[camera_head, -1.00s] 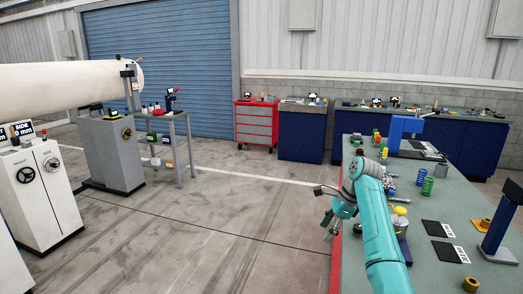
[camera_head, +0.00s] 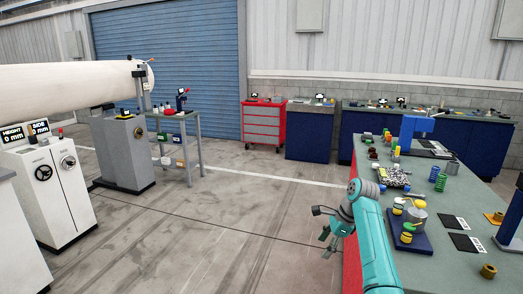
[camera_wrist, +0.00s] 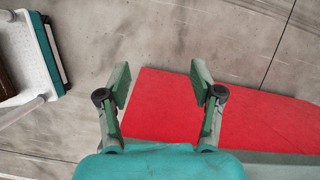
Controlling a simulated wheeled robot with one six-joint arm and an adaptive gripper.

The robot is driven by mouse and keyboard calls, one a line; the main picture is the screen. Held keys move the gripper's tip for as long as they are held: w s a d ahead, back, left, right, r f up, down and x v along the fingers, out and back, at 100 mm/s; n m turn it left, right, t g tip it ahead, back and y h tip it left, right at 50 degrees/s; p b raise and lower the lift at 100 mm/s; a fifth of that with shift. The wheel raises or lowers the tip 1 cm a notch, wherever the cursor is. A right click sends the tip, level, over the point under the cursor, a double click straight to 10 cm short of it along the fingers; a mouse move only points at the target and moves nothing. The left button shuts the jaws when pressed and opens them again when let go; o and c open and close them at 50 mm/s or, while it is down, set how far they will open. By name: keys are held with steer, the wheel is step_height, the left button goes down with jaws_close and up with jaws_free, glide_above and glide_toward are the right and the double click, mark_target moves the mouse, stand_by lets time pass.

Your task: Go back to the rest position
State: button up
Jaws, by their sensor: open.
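My gripper (camera_head: 328,240) hangs in the air beside the left edge of the green-topped workbench (camera_head: 455,195), over the floor, in the head view. Its fingers are apart and nothing is between them. In the wrist view my gripper (camera_wrist: 160,85) shows two separated fingers, with grey floor and a red panel (camera_wrist: 250,115) behind them. My teal arm reaches forward along the bench's left side and hides part of that edge.
On the bench are a blue stand with yellow and grey pieces (camera_head: 410,240), a green spring (camera_head: 440,183), a blue press (camera_head: 415,128) and black cards (camera_head: 466,243). White (camera_head: 45,185) and grey (camera_head: 123,150) machines stand left. The middle floor is clear.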

steer(key=s+a+f+n+t+h, duration=0.15)
steer(key=s+f, duration=0.35)
steer(key=f, duration=0.7)
steer(key=s+f+n+t+y, duration=0.15)
steer(key=s+f, duration=0.35)
steer(key=f, duration=0.8)
steer(key=s+f+n+t+h, duration=0.15)
steer(key=s+f, duration=0.35)
steer(key=s, duration=0.5)
steer(key=s+f+n+t+h, duration=0.1)
steer(key=s+f+n+t, duration=0.3)
steer(key=s, duration=0.6)
steer(key=s+r+n+t+h, duration=0.1)
steer(key=s+r+n, duration=0.15)
steer(key=s, duration=0.85)
steer(key=s+r+n+t+h, duration=0.15)
steer(key=s+r, duration=0.25)
steer(key=s, duration=0.7)
steer(key=s+r+n+t, duration=0.1)
steer(key=s+r+n, duration=0.2)
steer(key=s+r, duration=0.4)
steer(key=s+r+n+t, duration=0.1)
steer(key=s+r+n, duration=0.2)
steer(key=s+r, duration=0.4)
step_height(320, 180, up, 7)
steer(key=shift+a+r+t+y, duration=0.2)
steer(key=shift+a+t+y, duration=0.1)
steer(key=shift+t+y, duration=0.1)
